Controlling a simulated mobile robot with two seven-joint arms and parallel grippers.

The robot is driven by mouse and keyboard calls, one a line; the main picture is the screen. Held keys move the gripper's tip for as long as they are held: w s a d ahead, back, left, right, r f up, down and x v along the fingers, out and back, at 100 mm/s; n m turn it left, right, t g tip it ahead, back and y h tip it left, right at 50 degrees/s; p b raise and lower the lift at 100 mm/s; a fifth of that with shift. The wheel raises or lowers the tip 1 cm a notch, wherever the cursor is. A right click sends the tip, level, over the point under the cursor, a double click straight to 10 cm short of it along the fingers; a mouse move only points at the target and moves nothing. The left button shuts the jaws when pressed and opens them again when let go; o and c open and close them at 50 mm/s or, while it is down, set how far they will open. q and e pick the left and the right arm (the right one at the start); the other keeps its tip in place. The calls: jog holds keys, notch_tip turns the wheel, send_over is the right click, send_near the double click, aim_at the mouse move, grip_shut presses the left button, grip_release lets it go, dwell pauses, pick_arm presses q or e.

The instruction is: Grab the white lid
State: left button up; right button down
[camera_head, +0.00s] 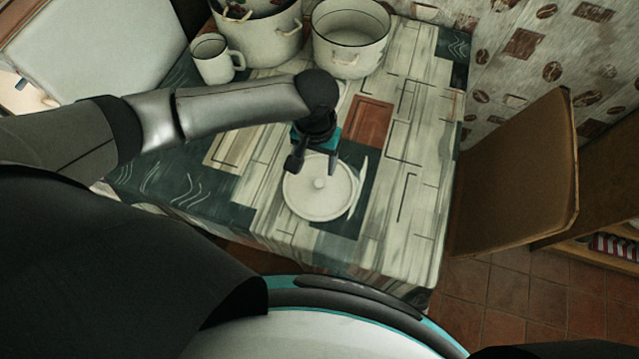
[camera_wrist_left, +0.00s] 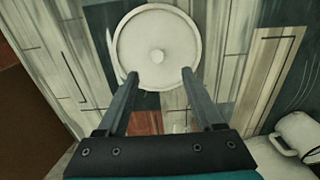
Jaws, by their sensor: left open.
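The white lid (camera_head: 318,199) lies flat on the table near its front edge, with a small round knob (camera_head: 320,183) at its centre. In the left wrist view the lid (camera_wrist_left: 140,62) sits at the top, with its knob (camera_wrist_left: 157,55) between and beyond my fingertips. My left gripper (camera_head: 313,166) is above the back part of the lid, pointing down. In the left wrist view my left gripper (camera_wrist_left: 159,76) is open and empty, its two fingers apart. The lid's back edge is partly hidden by the gripper in the head view. My right gripper is not in view.
A patterned cloth covers the table (camera_head: 412,205). An open white pot (camera_head: 350,58), another pot (camera_head: 262,40) with things in it and a white mug (camera_head: 213,62) stand at the back. A brown chair (camera_head: 515,175) stands to the right. The table's right side is clear.

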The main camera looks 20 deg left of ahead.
pick_arm(q)
send_over(319, 183)
jog(key=f, duration=0.4)
jog(key=shift+a+f+b, duration=0.1)
jog(key=shift+a+b, duration=0.1)
jog(key=shift+b, duration=0.2)
jog(key=f, duration=0.1)
jog(key=f+b, duration=0.1)
jog(key=f, duration=0.3)
jog(key=shift+d+b, duration=0.25)
jog(key=shift+b, duration=0.05)
grip_shut()
